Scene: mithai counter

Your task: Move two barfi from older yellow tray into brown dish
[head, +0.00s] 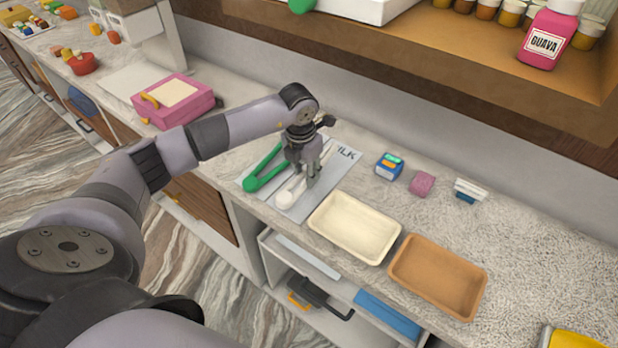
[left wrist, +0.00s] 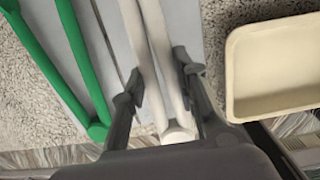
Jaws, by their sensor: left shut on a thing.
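My left gripper (head: 312,182) is low over a pale mat on the counter. In the left wrist view its fingers (left wrist: 160,85) are on either side of white tongs (left wrist: 176,134), shut on them near their hinge end. The white tongs also show in the head view (head: 285,199), partly hidden by the gripper. The brown dish (head: 437,276) is empty, to the right of an empty cream tray (head: 355,226). A yellow thing (head: 572,339), maybe a tray, is cut off at the bottom right edge. I cannot make out barfi in it. My right gripper is not in view.
A blue box (head: 389,168), a pink block (head: 421,184) and a small stack (head: 469,190) stand behind the trays. A shelf overhangs the back.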

